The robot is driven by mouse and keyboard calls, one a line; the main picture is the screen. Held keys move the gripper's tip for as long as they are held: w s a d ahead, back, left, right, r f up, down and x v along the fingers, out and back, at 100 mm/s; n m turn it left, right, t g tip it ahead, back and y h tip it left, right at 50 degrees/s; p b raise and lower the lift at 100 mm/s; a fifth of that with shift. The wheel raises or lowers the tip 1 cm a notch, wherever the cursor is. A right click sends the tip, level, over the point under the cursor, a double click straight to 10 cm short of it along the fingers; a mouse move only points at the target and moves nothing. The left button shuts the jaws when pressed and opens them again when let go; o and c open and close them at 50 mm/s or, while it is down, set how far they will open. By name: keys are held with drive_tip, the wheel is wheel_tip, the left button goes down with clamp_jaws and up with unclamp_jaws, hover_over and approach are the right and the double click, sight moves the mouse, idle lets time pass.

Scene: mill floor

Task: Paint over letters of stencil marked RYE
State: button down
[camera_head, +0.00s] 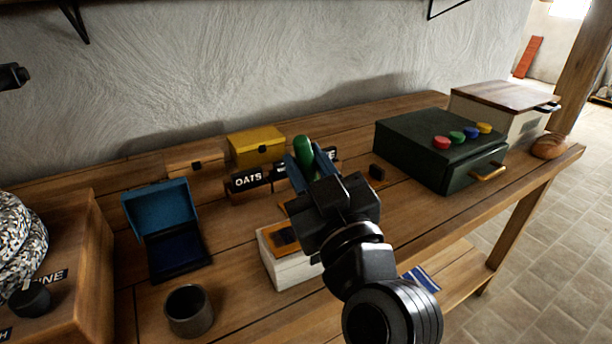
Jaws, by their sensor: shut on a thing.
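My gripper (306,166) is over the middle of the wooden table, its fingers shut on a green rounded object (303,150), perhaps a brush handle. The lower end of this object is hidden behind the gripper. A black plate marked OATS (246,181) stands just left of the gripper. Another black plate (332,155) shows behind the gripper, only its last letter E readable, so I cannot tell whether it is the RYE stencil. A white box (290,273) with an orange-brown top and a dark patch sits below the gripper, partly covered by my arm.
An open blue box (165,212), a dark cup (189,311) and a yellow box (257,147) stand left. A green drawer box (432,150) with coloured knobs and a white chest (497,112) stand right. Table front right is fairly clear.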

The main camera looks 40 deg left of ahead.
sight(297, 155)
drive_tip(key=shift+r+p, duration=0.95)
drive_tip(key=shift+r, duration=1)
drive_tip(key=shift+s+a+f, duration=0.5)
drive_tip(key=shift+s+a, duration=0.1)
drive_tip(key=shift+s, duration=0.1)
